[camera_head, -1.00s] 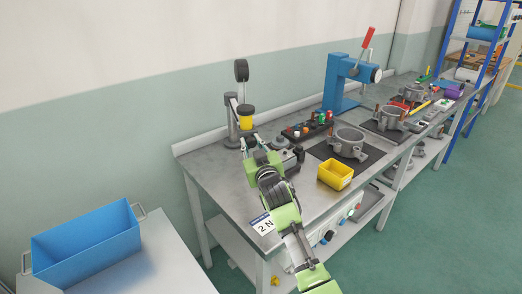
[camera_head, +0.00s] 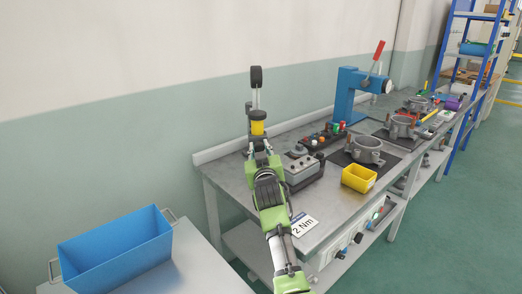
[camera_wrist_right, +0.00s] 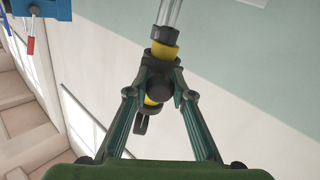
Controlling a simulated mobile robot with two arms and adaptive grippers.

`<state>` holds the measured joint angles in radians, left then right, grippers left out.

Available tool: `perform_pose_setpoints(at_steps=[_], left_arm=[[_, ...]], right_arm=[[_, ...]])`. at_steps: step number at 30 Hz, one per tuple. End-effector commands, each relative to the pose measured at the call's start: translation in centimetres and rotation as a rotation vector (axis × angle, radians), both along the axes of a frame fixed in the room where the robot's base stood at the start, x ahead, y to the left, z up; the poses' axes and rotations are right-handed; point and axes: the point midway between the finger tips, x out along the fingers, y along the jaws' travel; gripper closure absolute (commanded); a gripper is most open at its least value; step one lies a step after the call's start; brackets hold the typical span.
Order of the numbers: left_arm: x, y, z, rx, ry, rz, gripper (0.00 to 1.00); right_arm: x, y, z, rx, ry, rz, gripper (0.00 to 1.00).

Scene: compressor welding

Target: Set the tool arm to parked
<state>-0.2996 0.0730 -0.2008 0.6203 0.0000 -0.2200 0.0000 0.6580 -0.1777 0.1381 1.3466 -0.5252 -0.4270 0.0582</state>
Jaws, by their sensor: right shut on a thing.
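The tool arm (camera_head: 257,114) stands at the near left end of the workbench. It has an upright rod with a black top and a yellow body below it. It also shows in the wrist view as a yellow and black part (camera_wrist_right: 163,51) with a clear rod above. My right gripper (camera_head: 260,148) is at its lower end, just under the yellow body. In the wrist view the fingers of my right gripper (camera_wrist_right: 159,90) are shut on the tool arm's black and yellow end. The arm's base is largely hidden behind the gripper. My left gripper is out of view.
A grey control box (camera_head: 302,168) stands close right of my gripper. A yellow bin (camera_head: 359,179), a blue press (camera_head: 348,97) and a grey fixture (camera_head: 364,150) are farther along the workbench (camera_head: 326,193). A blue crate (camera_head: 115,252) sits on a table at left.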

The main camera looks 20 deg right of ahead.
Motion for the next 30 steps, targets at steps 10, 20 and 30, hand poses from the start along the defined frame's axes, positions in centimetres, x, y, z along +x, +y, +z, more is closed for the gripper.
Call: perform_pose_setpoints(at_steps=[10,20,30], left_arm=[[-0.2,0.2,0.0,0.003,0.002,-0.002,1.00],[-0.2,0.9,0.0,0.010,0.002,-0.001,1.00],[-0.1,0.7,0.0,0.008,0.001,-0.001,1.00]], right_arm=[[0.0,-0.1,0.3,0.003,-0.005,-0.001,0.60],[0.0,-0.2,1.6,0.002,-0.007,-0.002,0.60],[0.0,-0.2,7.9,0.003,-0.007,-0.002,0.60]])
